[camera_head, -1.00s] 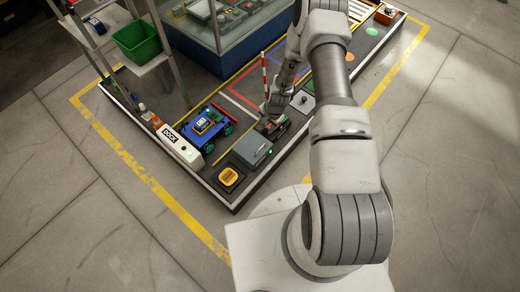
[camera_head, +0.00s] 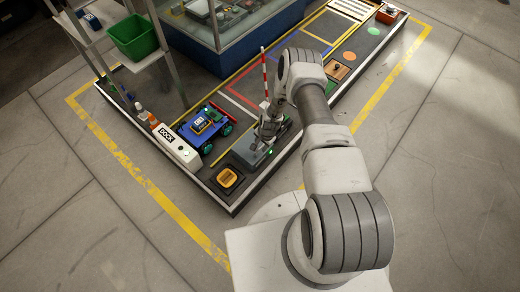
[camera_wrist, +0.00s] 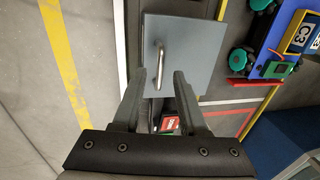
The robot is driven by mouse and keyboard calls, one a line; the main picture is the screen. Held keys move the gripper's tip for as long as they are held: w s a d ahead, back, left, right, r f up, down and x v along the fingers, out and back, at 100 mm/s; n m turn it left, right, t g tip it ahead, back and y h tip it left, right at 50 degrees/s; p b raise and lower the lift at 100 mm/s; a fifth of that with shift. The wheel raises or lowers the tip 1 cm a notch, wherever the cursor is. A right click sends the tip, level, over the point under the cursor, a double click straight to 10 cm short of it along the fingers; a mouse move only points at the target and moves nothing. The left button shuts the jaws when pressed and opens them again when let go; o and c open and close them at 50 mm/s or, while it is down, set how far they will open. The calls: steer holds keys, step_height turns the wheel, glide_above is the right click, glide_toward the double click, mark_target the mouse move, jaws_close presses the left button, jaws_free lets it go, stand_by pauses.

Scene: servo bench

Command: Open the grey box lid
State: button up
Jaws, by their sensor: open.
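The grey box (camera_head: 246,157) sits on the dark bench near its front corner, partly hidden behind my gripper. Its flat grey lid (camera_wrist: 205,55) looks closed in the wrist view. A metal bar handle (camera_wrist: 161,62) stands on the lid. My gripper (camera_wrist: 160,78) is open and empty, over the handle's side of the lid. In the wrist view the near end of the handle shows between the two fingertips, and I see no contact. In the head view my gripper (camera_head: 266,138) is just above the box.
A yellow-orange button block (camera_head: 228,178) is beside the box. A blue toy vehicle (camera_head: 205,124) with green wheels stands to the left, near a white dock block (camera_head: 177,147). A red-and-white pole (camera_head: 264,72) rises behind. A red item (camera_wrist: 170,123) lies close by the box.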

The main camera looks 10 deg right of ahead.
steer(key=shift+w+a+f+b, duration=0.1)
steer(key=shift+f+b, duration=0.05)
steer(key=shift+f, duration=0.5)
steer(key=shift+w+a+f+b, duration=0.1)
steer(key=shift+f+b, duration=0.05)
steer(key=shift+f, duration=0.45)
jaws_close()
steer(key=shift+d, duration=0.1)
stand_by(0.4)
